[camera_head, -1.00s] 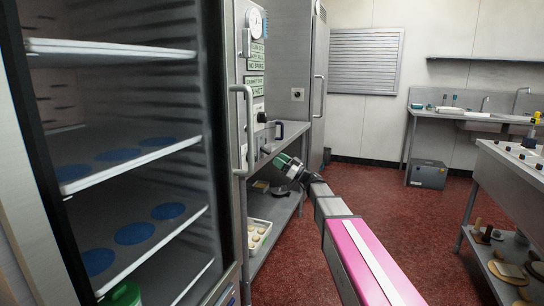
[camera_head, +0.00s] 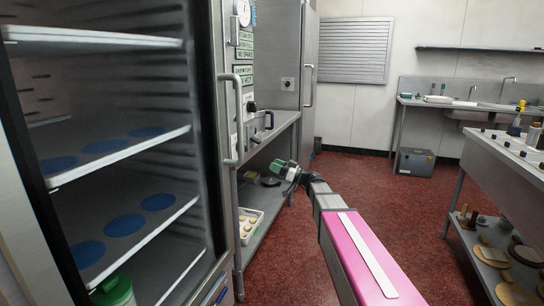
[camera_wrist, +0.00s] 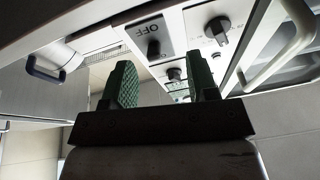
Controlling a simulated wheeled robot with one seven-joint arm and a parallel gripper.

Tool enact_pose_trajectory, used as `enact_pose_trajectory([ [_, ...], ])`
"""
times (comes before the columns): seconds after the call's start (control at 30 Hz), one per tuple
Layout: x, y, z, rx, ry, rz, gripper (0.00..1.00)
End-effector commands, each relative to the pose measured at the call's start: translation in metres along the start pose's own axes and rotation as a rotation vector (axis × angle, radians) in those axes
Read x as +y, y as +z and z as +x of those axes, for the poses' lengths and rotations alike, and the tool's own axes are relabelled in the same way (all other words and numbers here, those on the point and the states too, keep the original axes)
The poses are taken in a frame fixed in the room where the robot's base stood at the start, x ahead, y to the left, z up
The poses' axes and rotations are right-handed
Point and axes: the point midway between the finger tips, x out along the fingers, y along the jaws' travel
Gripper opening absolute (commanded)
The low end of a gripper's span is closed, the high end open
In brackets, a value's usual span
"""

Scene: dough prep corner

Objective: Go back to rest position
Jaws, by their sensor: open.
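My gripper (camera_head: 281,168) is at the end of my pink and grey arm, in front of the steel bench by the open cabinet in the head view. In the wrist view my gripper (camera_wrist: 160,84) shows its two green fingers apart, with nothing between them. Beyond the fingers are a control panel (camera_wrist: 180,35) with dark knobs and an "OFF" label, and a pale handle. No object is held.
A tray of dough pieces (camera_head: 242,228) lies on the lower bench shelf. A steel table (camera_head: 500,160) stands at right. Red floor (camera_head: 400,215) between is clear.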

Motion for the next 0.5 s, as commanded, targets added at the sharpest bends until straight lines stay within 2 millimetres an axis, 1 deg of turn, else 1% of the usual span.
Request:
enact_pose_trajectory([
  [0.03,-0.013,0.016,-0.006,-0.067,-0.001,0.047,0.53],
  [0.17,-0.038,0.061,-0.024,-0.274,0.017,0.193,0.53],
  [0.2,-0.046,0.076,-0.031,-0.342,0.030,0.239,0.53],
  [0.27,-0.058,0.098,-0.043,-0.445,0.057,0.310,0.53],
  [0.3,-0.066,0.112,-0.053,-0.515,0.080,0.356,0.53],
  [0.37,-0.078,0.131,-0.068,-0.617,0.123,0.423,0.53],
  [0.4,-0.086,0.144,-0.079,-0.685,0.156,0.466,0.53],
  [0.47,-0.098,0.162,-0.097,-0.784,0.213,0.528,0.53],
  [0.5,-0.105,0.172,-0.110,-0.847,0.255,0.565,0.53],
])
